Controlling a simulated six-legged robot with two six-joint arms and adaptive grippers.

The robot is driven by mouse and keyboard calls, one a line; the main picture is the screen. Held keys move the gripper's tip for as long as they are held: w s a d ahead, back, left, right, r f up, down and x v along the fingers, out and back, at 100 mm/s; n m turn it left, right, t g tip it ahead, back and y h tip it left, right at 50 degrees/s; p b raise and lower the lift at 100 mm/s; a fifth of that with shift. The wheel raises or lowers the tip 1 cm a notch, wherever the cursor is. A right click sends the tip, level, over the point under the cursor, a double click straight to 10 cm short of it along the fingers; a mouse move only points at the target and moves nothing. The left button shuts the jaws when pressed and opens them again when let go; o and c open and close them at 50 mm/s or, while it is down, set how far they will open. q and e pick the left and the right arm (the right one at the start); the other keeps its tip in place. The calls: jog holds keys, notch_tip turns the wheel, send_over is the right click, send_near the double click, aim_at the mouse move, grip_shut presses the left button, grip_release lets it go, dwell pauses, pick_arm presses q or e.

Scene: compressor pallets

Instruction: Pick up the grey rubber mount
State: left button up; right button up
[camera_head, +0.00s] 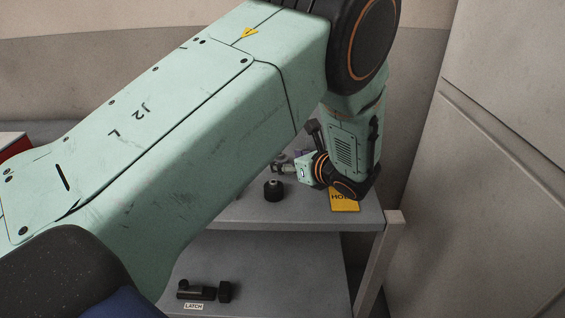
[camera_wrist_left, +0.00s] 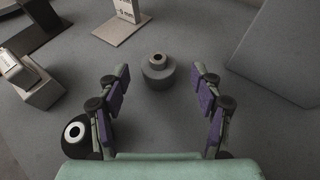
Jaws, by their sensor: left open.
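The grey rubber mount (camera_wrist_left: 158,73), a short cylinder with a smaller holed top, stands upright on the grey surface in the left wrist view. It is centred between the lines of my left gripper's fingers and a little beyond their tips. My left gripper (camera_wrist_left: 160,82) is open, with purple pads on both sides and nothing between them. In the head view my left gripper (camera_head: 281,165) hangs low over the shelf, pointing left. I cannot make out the grey mount there; my arm covers much of the shelf. My right gripper is not in view.
A black round part (camera_head: 273,191) stands on the shelf. A black part with a pale ring (camera_wrist_left: 75,133) lies beside the left finger. Grey blocks (camera_wrist_left: 42,92) and a small sign (camera_wrist_left: 121,28) stand nearby. A yellow card (camera_head: 345,201) is at the shelf edge; a latch part (camera_head: 203,292) lies below.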

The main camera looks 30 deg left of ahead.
aim_at(282, 159)
pick_arm(q)
jog(key=x, duration=0.5)
jog(key=shift+a+f+b, duration=0.1)
jog(key=shift+a+b, duration=0.1)
jog(key=shift+b, duration=0.2)
jog(key=shift+d, duration=0.2)
jog(key=shift+a, duration=0.2)
jog(key=c, duration=0.4)
jog(key=shift+d, duration=0.15)
jog(key=c, duration=0.9)
